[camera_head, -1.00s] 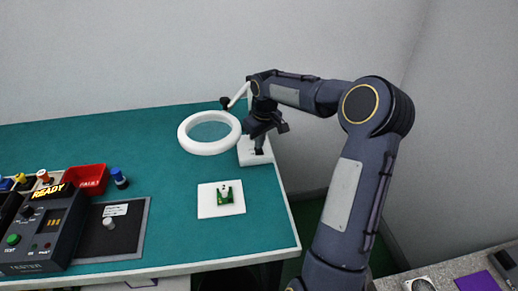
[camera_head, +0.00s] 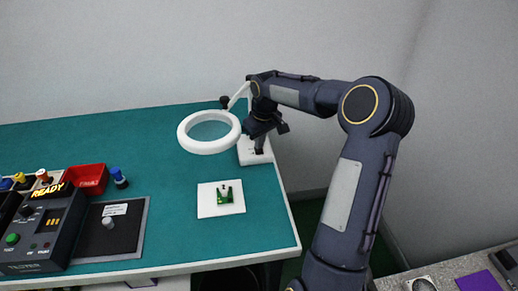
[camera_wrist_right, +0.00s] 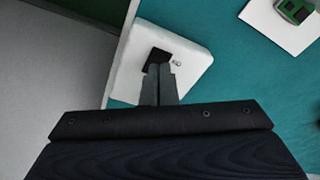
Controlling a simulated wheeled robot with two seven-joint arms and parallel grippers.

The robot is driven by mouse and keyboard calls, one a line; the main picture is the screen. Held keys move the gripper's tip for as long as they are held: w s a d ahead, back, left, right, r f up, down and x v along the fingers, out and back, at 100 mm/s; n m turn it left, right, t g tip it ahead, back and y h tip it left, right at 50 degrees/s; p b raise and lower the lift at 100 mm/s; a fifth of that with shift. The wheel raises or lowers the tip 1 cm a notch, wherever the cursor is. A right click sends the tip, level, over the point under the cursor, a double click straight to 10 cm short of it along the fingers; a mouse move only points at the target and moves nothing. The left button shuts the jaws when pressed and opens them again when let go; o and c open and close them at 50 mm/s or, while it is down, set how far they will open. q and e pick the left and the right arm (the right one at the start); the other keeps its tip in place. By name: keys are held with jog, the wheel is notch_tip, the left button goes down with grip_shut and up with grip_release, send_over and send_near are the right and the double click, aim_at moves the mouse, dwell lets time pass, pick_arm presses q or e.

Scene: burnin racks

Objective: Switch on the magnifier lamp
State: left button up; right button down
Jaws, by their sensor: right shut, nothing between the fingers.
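The magnifier lamp has a white ring head (camera_head: 209,132) around a lens and a white base (camera_head: 250,157) at the right end of the teal bench. My right gripper (camera_head: 259,149) points down at the lamp's base. In the right wrist view its closed fingers (camera_wrist_right: 160,92) are over the white base (camera_wrist_right: 190,62), near a black rocker-like part (camera_wrist_right: 158,57). The fingertips overlap the edge of that part; I cannot tell whether they touch it. The fingers are shut and empty. The ring shows no clear glow. My left gripper is not in view.
A green board (camera_head: 225,195) sits on a white pad (camera_head: 205,203) in front of the lamp. A tester (camera_head: 42,235) reading READY, a red bin (camera_head: 88,177) and a dark mat (camera_head: 132,235) are at the left. The bench's right edge is close to the lamp base.

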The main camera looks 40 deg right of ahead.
aim_at(260, 151)
jog(key=shift+f+b, duration=0.35)
jog(key=shift+f, duration=0.3)
jog(key=shift+r, duration=0.15)
notch_tip(260, 151, up, 7)
jog(key=p, duration=0.6)
dwell(0.8)
